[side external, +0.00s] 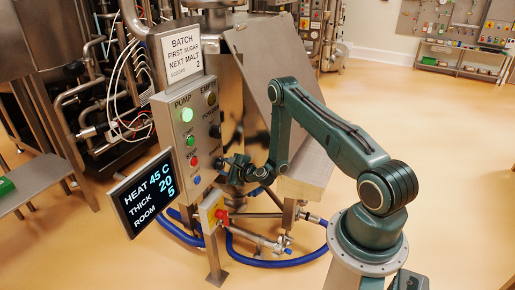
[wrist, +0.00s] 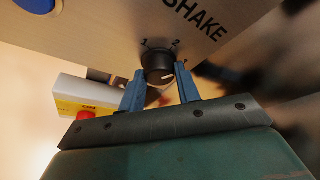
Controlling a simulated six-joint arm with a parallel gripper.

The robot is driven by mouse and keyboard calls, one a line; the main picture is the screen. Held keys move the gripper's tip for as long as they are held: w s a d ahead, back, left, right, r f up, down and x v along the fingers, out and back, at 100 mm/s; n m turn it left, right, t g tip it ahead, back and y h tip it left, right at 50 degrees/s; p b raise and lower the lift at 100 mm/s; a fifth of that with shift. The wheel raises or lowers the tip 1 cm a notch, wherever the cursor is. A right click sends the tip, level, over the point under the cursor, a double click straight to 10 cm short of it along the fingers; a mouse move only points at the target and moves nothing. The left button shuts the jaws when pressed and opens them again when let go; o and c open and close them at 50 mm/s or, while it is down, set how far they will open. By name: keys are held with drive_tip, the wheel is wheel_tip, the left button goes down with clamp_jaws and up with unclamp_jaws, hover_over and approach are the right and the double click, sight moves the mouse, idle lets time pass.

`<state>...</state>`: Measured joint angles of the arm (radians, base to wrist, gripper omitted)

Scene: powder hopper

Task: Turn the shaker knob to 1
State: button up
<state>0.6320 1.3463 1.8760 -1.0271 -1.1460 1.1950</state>
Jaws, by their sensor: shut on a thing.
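The black shaker knob (wrist: 157,64) sits on the metal panel under the word SHAKE (wrist: 196,18) in the wrist view. The numbers 1 (wrist: 144,43) and 2 (wrist: 176,43) are printed beside it, 1 to the left and 2 to the right. A small pale mark shows on the knob's face; I cannot tell which number the knob is set to. My gripper (wrist: 159,80) has its two blue fingers on either side of the knob, shut on it. In the side view my gripper (side external: 236,168) is at the panel's lower right edge and hides the knob.
The control panel (side external: 181,132) carries a lit green PUMP light (side external: 187,115), several buttons and a BATCH sign (side external: 183,55). A display (side external: 146,193) reads HEAT 45 C, THICK 20, ROOM 5. Below is a yellow box with a red button (wrist: 86,115). Blue hoses lie on the floor.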

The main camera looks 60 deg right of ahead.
drive_tip(key=shift+f+n+t+h, duration=0.15)
drive_tip(key=shift+n+h, duration=0.15)
drive_tip(key=shift+n, duration=0.35)
drive_tip(key=shift+n+t+h, duration=0.15)
drive_tip(key=shift+n+h, duration=0.15)
drive_tip(key=shift+n, duration=0.65)
drive_tip(key=o, duration=1)
drive_tip(key=shift+a, duration=0.1)
drive_tip(key=shift+m+y, duration=0.5)
drive_tip(key=shift+m, duration=0.8)
